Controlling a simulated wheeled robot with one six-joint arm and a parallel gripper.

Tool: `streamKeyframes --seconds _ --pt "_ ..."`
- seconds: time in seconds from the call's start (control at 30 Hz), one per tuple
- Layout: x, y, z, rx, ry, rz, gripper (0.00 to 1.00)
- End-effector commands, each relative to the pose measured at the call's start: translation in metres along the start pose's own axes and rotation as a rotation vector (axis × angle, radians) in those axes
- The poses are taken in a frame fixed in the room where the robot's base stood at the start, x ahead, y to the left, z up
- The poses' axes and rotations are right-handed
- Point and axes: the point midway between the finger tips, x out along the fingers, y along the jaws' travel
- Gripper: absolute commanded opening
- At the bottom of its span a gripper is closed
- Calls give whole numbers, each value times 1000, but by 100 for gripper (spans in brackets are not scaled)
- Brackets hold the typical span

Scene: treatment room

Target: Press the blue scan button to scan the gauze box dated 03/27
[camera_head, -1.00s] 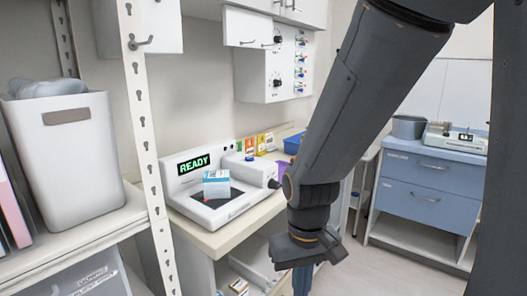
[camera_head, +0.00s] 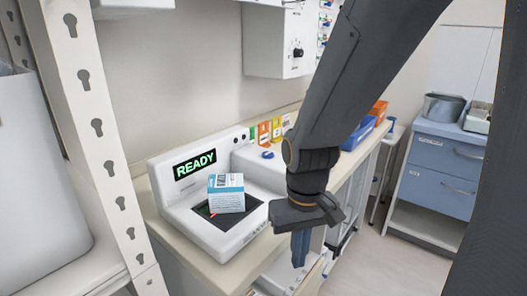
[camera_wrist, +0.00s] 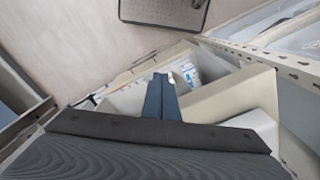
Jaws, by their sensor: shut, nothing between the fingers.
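The white scanner (camera_head: 163,190) stands on the counter, its display (camera_head: 194,165) reading READY in green. A blue-and-white gauze box (camera_head: 227,194) sits on its dark scan pad (camera_head: 250,205); I cannot read its date. A red light spot shows on the pad. The blue button (camera_head: 267,155) is on top of the white unit just right of the display. My gripper (camera_head: 300,250) is shut and empty, pointing down in front of the counter, to the right of and lower than the button, well apart from it. Its shut fingers (camera_wrist: 161,98) also show in the wrist view.
A perforated white post (camera_head: 105,150) and a white bin (camera_head: 35,190) stand at the left. Coloured tags, a blue bin (camera_head: 358,133) and an orange bin (camera_head: 379,111) are farther along the counter. A blue drawer cabinet (camera_head: 440,165) stands at the right, with open floor before it.

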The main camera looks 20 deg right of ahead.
Motion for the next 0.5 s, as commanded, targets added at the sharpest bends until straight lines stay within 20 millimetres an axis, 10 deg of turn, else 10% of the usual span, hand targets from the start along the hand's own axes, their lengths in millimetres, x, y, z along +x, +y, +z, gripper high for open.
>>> streamKeyframes --seconds 0.5 --pt "-48 0 2 -2 43 1 0"
